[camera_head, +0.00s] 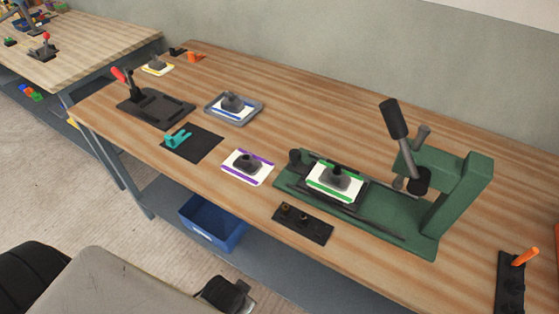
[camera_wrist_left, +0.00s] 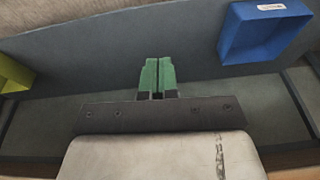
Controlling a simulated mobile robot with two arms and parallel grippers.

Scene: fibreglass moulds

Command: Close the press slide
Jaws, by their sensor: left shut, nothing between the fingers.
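The green press (camera_head: 462,190) stands on the right part of the bench. Its black-gripped lever (camera_head: 393,118) points up and its dark ram (camera_head: 418,181) hangs under the head. The dark slide (camera_head: 352,203) is out to the left of the ram, clear of it. On the slide lies a white plate with green edges (camera_head: 320,193) and a dark grey mould (camera_head: 338,175). My left gripper (camera_wrist_left: 158,78) has green fingertips that are together and empty, over the lower shelf in the left wrist view. Its fingertips do not show in the head view. My right gripper is not visible.
A purple-edged plate (camera_head: 238,176), a black plate with two pegs (camera_head: 318,230) and a teal piece on a black mat (camera_head: 205,153) lie left of and before the press. A blue bin (camera_head: 226,235), also in the wrist view (camera_wrist_left: 235,35), stands below the bench.

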